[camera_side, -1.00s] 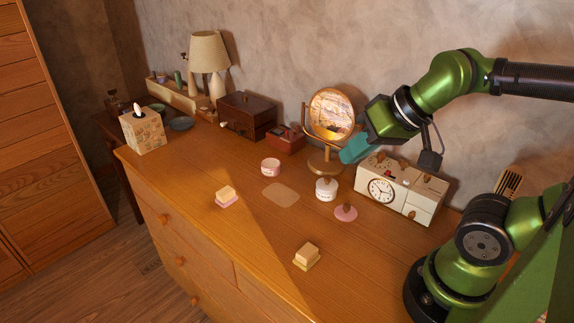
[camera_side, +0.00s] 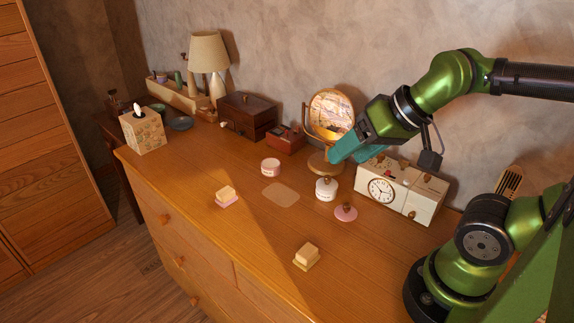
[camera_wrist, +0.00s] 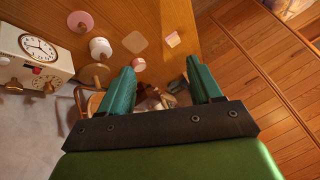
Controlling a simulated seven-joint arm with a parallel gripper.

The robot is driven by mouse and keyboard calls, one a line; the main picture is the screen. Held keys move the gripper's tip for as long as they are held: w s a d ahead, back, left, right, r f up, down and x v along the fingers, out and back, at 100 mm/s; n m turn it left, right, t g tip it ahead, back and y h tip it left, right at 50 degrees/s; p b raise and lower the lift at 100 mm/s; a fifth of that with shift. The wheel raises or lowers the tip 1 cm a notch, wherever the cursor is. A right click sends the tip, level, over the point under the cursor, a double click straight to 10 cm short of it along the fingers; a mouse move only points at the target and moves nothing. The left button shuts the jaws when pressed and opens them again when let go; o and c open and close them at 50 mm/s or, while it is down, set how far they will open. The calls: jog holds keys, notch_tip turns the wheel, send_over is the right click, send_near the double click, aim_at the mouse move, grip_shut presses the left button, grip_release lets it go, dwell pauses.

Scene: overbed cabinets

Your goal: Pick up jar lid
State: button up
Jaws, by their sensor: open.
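The jar lid (camera_side: 346,212) is a pink disc with a brown knob, lying on the dresser top in front of the clock box. It also shows in the wrist view at the upper left, as a pink disc (camera_wrist: 80,22). A pink open-looking jar (camera_side: 270,167) and a white jar with a brown knob (camera_side: 326,189) stand to its left. My gripper (camera_side: 342,153) has teal fingers and is above the dresser near the round mirror, behind and above the lid. In the wrist view my gripper (camera_wrist: 160,66) is open, with nothing between its fingers.
The round mirror (camera_side: 331,113) stands close behind my gripper. The clock box (camera_side: 402,192) is to the right of the lid. The front right of the top is mostly clear.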

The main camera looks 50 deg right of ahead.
jog(key=o, duration=0.5)
jog(key=shift+c, duration=0.2)
jog(key=m+g+h, duration=0.2)
jog(key=m+g, duration=0.1)
jog(key=g, duration=0.4)
send_over(347, 205)
jog(key=f, duration=1.8)
jog(key=shift+s+d+f, duration=0.15)
jog(key=shift+d+f, duration=0.1)
jog(key=shift+w+a+f, duration=0.1)
jog(key=shift+f, duration=1.35)
jog(key=shift+w+a+f, duration=0.1)
jog(key=shift+f, duration=1.3)
